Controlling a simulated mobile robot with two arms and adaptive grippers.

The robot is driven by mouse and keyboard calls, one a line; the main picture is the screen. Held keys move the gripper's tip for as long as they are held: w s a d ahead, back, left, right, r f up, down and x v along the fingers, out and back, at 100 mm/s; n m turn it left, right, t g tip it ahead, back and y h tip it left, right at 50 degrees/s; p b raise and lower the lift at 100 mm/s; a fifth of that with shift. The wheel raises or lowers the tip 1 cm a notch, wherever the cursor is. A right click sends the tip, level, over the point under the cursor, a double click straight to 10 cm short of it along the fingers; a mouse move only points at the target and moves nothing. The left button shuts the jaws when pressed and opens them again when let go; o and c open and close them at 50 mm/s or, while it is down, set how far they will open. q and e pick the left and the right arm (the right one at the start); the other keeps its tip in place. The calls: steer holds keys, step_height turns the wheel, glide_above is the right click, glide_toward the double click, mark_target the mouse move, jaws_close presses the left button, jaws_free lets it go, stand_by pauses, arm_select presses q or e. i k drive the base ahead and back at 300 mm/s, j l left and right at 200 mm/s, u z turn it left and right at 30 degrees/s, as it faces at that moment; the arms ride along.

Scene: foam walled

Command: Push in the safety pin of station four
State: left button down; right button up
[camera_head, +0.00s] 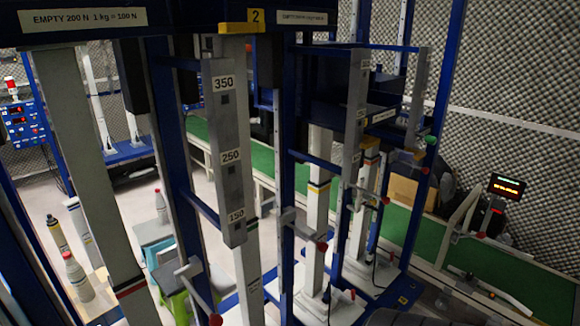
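A tall station carrying a yellow "2" plate (256,16) stands in the foreground, with a grey post (227,150) marked 350, 250 and 150. More stations of the same blue-and-white kind stand behind it to the right. A red-tipped pin (322,246) sticks out beside the middle column. Another red-tipped pin (385,200) shows farther right, and a third red tip (215,319) is at the bottom edge. A green-tipped part (431,140) is on the far right frame. I cannot read a number four on any station. Neither of my grippers is in view.
A green conveyor belt (530,277) runs along the foam wall (510,90). A red-lit display (507,186) stands beside it. Bottles (77,277) and stools (178,290) stand at the left, near a blue control panel (23,121). Blue frames crowd the middle.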

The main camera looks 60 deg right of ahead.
mark_target(425, 170)
steer(key=z, duration=2.75)
steer(key=i+l, duration=0.25)
steer(key=l, duration=0.2)
steer(key=i+l, duration=0.25)
steer(key=l, duration=0.15)
steer(key=i+l, duration=0.3)
steer(key=l, duration=0.15)
steer(key=i+l, duration=0.25)
steer(key=l, duration=0.2)
